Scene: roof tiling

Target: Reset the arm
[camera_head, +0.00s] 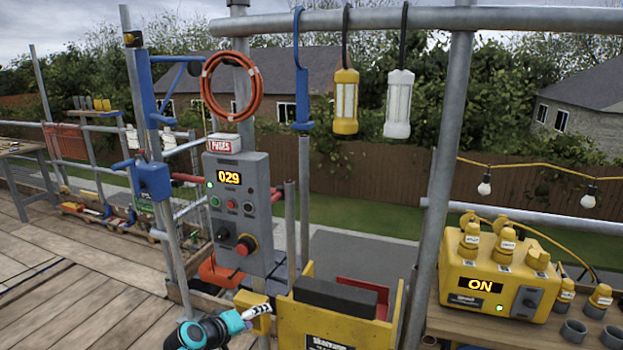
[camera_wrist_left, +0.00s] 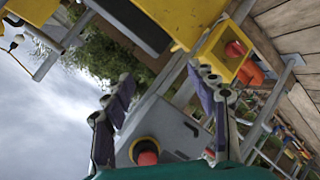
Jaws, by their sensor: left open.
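My left gripper (camera_head: 261,311) is low in the middle of the head view, beside the yellow box's left edge. In the left wrist view its two grey-purple fingers (camera_wrist_left: 165,82) stand wide apart with nothing between them. Behind them is the grey control panel (camera_wrist_left: 178,125) with a red button on a yellow ring (camera_wrist_left: 147,152). In the head view the control panel (camera_head: 257,192) hangs on a pole above my gripper. Its display (camera_head: 229,177) reads 029. My right gripper is not in view.
A yellow box (camera_head: 328,325) holding dark and red items stands right of my left gripper. A yellow power unit (camera_head: 500,283) showing ON sits on a bench at right. Scaffold poles (camera_head: 447,150) rise around. Two lamps (camera_head: 345,103) and an orange hose coil (camera_head: 205,85) hang above. Wooden decking (camera_head: 90,270) at left is largely clear.

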